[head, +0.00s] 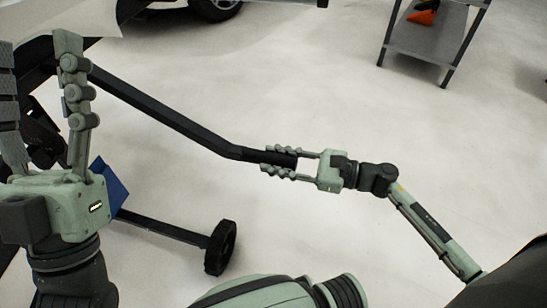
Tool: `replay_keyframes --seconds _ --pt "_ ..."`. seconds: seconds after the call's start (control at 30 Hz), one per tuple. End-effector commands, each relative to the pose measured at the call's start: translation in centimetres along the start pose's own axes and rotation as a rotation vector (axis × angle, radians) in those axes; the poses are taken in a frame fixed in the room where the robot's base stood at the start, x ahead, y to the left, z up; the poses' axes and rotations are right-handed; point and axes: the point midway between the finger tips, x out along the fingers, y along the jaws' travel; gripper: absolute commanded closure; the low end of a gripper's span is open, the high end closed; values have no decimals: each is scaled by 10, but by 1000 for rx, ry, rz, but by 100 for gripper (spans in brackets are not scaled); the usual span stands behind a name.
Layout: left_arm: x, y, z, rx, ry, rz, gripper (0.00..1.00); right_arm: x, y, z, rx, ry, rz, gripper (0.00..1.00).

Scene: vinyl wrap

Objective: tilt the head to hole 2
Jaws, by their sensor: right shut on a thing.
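A black bent bar (165,115) runs from the upper left down to the middle of the head view. My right gripper (270,161) is shut on the bar's near end, with its fingers on either side of it. My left gripper (38,45) stands large at the left edge, fingers pointing up and spread apart, open with nothing seen between them. It covers part of a dark frame (42,135) that the bar seems to join. I cannot make out a tilting head or any numbered hole; that area is partly hidden behind my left gripper.
A black leg (165,227) with a wheel (220,248) lies low at the left centre, by a blue piece (112,187). A grey shelf (425,42) holding an orange item stands at the upper right. A vehicle shows at the top. The pale floor between is clear.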

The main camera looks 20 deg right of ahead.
Motion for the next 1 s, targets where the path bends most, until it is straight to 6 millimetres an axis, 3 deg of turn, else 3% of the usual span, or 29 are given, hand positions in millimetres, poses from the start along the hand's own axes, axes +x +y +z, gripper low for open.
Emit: replay_keyframes --seconds 0.03,0.17,0.37,0.5,0.7,1.0 --pt "5 1 7 -3 -72 1 47 -2 -3 15 -3 0 4 100" --pt "2 1 38 -1 -263 1 47 -4 -5 25 -4 19 7 100" --pt "-20 -7 87 26 -558 -7 47 -6 -8 40 -4 42 13 100" --pt "-46 -20 117 57 -766 -21 47 -8 -10 48 -3 58 15 100" --pt "-93 -43 147 103 -1050 -54 47 -10 -12 60 -4 79 19 100" --pt "-170 -76 159 155 -1427 -120 47 -12 -15 74 -5 105 22 100"
